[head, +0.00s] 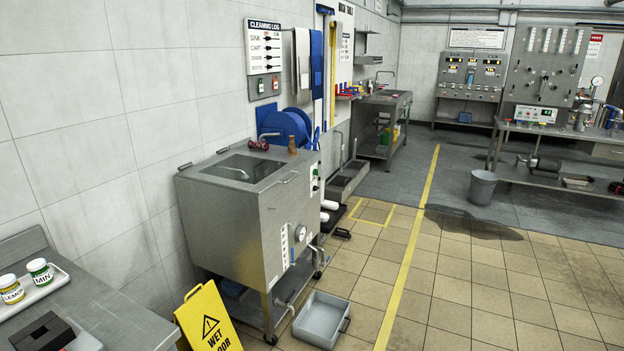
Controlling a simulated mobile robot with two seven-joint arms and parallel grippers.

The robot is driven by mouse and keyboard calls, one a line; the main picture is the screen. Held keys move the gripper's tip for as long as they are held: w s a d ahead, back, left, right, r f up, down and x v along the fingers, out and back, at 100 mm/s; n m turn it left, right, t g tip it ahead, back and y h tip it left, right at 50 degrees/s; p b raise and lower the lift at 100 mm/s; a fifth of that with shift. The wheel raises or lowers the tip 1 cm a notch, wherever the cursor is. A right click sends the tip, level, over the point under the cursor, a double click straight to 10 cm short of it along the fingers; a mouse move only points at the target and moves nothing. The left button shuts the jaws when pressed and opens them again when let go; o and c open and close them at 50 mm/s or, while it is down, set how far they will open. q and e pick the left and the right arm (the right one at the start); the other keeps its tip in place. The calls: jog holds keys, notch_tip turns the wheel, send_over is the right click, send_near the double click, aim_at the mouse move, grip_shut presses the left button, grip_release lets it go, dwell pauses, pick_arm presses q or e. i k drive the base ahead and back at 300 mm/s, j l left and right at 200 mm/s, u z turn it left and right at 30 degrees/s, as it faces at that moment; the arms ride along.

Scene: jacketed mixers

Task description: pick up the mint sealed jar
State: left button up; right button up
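Neither of my grippers shows in the head view.
A dark block (42,332) lies on the bench (118,322) in front of the tray. A yellow wet-floor sign (208,320) stands right of the bench. Beyond it are a steel jacketed tank (245,225) and a grey tub (321,319) on the floor. Tiled floor to the right is open.

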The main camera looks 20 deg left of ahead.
aim_at(40, 273)
jog(key=i+l+u, duration=0.15)
jog(key=i+u, duration=0.25)
jog(key=i+l+u, duration=0.25)
jog(key=i+u, duration=0.15)
jog(key=i+l+u, duration=0.65)
jog(key=l+u, duration=0.15)
